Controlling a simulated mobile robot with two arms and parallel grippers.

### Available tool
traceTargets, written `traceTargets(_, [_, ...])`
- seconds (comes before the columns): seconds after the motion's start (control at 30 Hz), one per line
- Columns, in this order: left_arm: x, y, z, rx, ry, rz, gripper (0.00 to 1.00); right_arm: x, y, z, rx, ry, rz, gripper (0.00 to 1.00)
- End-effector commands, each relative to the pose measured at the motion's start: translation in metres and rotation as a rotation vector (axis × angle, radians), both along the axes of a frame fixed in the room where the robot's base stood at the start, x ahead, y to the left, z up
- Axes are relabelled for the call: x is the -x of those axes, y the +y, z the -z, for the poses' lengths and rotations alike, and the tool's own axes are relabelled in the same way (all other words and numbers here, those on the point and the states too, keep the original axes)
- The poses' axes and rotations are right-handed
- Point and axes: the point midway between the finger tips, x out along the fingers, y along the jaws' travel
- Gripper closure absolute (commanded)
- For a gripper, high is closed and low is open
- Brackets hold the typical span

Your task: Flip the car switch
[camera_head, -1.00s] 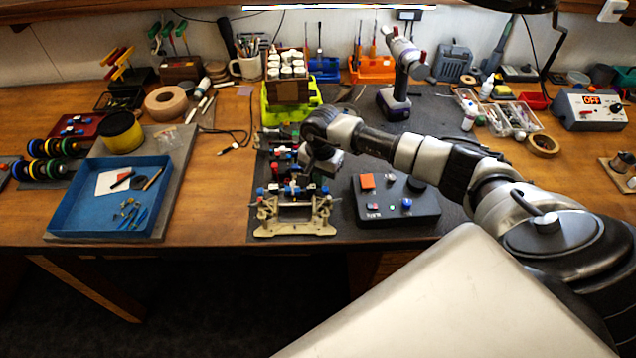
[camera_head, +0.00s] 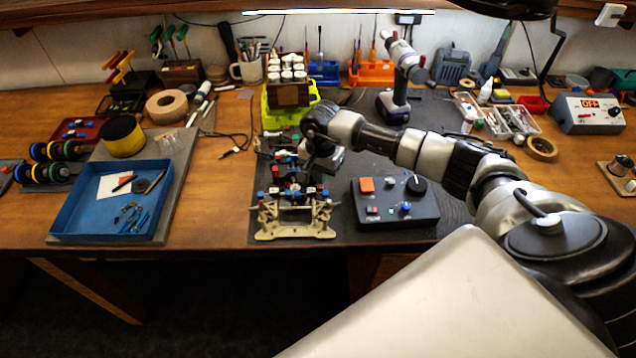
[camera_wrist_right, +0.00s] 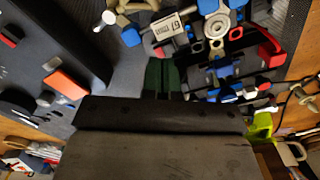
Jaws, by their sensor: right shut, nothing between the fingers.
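The car (camera_head: 294,230) is an open chassis with a pale front end and red, blue and dark parts, on the dark mat at the bench front. My right gripper hangs over the right side of the chassis in the head view. In the right wrist view the car (camera_wrist_right: 230,60) fills the upper right, with a labelled servo block (camera_wrist_right: 168,27) and a red part (camera_wrist_right: 271,52). My right gripper's dark green fingers (camera_wrist_right: 162,78) are shut and empty, beside the chassis. I cannot pick out the switch for certain, or tell whether the fingertips touch the car. My left gripper is not in view.
A black control box (camera_head: 395,208) with an orange button and knob stands right of the car. A green-yellow crate (camera_head: 283,108) with white-capped bottles stands behind it. A blue tray (camera_head: 90,215) lies to the left, with bare wood between it and the mat.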

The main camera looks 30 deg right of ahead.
Motion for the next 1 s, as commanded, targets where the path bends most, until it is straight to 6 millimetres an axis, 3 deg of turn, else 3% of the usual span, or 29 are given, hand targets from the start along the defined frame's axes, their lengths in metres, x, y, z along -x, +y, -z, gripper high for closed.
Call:
traceTargets(0.47, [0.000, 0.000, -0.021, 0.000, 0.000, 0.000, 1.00, 0.000, 0.000, -0.040, 0.000, -0.001, 0.000, 1.00])
traceTargets(1.0, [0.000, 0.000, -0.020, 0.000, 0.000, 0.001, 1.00, 0.000, 0.000, -0.041, -0.001, -0.002, 0.001, 1.00])
